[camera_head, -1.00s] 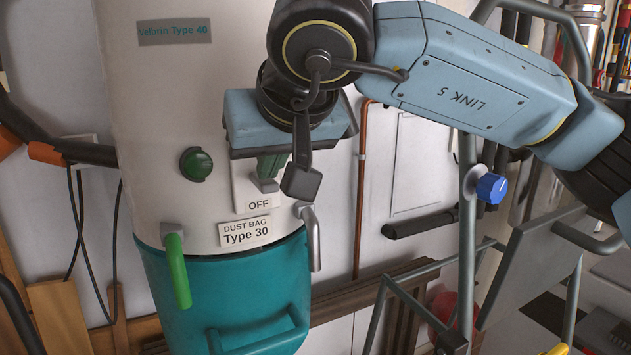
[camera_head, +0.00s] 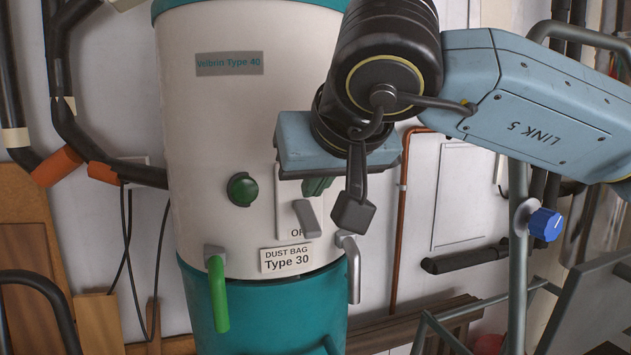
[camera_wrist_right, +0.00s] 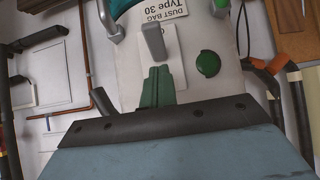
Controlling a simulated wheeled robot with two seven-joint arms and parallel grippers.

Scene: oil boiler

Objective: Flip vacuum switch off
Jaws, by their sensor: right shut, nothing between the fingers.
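The vacuum switch is a pale plate with a grey lever (camera_head: 308,218) on the white vacuum body (camera_head: 215,130). The lever slants down over part of the OFF lettering. My right gripper (camera_head: 317,187) is just above the lever, its green fingers shut and empty, partly hidden by its own wrist. In the right wrist view the shut fingers (camera_wrist_right: 157,88) point at the plate, with the lever (camera_wrist_right: 153,42) just beyond their tips. Whether they touch it I cannot tell. My left gripper is out of view.
A round green button (camera_head: 242,189) is left of the switch. A green-handled latch (camera_head: 217,290) and a grey latch (camera_head: 351,268) flank the DUST BAG label (camera_head: 287,259). The teal bin (camera_head: 260,310) is below. A copper pipe (camera_head: 401,220) runs at right.

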